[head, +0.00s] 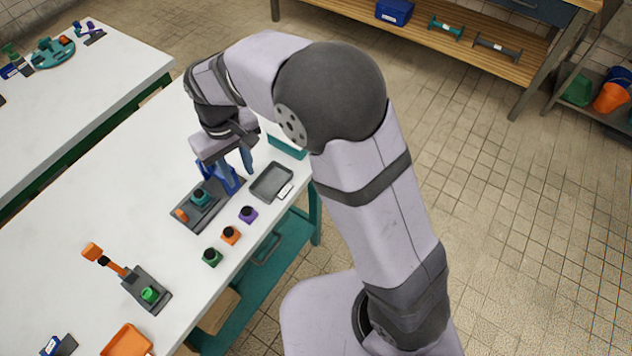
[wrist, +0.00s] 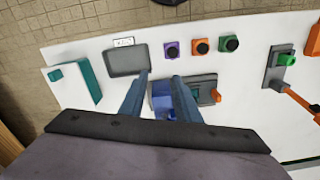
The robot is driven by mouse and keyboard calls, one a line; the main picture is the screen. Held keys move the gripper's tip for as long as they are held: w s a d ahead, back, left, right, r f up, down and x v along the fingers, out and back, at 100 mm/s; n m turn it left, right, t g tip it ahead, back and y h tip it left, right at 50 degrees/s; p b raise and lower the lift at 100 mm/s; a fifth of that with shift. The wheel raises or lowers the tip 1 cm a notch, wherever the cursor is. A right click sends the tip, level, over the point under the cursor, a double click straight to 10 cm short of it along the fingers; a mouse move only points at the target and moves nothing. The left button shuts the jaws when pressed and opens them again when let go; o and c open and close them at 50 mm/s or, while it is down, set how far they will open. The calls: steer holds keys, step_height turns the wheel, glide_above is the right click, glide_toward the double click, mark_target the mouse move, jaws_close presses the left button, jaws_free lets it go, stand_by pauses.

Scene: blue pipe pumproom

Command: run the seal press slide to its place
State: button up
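The seal press (head: 180,213) stands on the white table, a dark grey base with a blue upright frame (head: 225,178) at its far end. A teal block with a dark knob (head: 200,197) sits on the base, and an orange part (head: 181,215) is at the near end. My gripper (head: 228,170) is over the blue frame, pointing down. In the wrist view its two fingers (wrist: 162,80) are apart, with the blue frame (wrist: 162,98) showing between them. Contact cannot be told. The fingers partly hide the press base (wrist: 206,82).
A grey tray (head: 271,182) with a white label lies right of the press. Purple (head: 248,215), orange (head: 230,236) and green (head: 211,258) knobbed blocks line the table edge. A lever device (head: 148,294) and an orange tray (head: 127,341) are nearer. The left table middle is clear.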

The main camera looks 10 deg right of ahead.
steer(key=s+d+m, duration=0.1)
steer(key=s+d, duration=0.2)
steer(key=d, duration=0.5)
steer(key=s+d+m, duration=0.2)
steer(key=s+d, duration=0.1)
steer(key=d, duration=0.5)
steer(key=shift+s+m+b, duration=0.3)
steer(key=shift+s, duration=0.1)
steer(key=shift+w+f, duration=0.1)
steer(key=n+p, duration=0.3)
steer(key=n, duration=0.4)
glide_above(179, 212)
step_height(179, 212, down, 2)
steer(key=shift+f, duration=0.2)
steer(key=shift+f+p, duration=1.1)
steer(key=shift+f, duration=2.55)
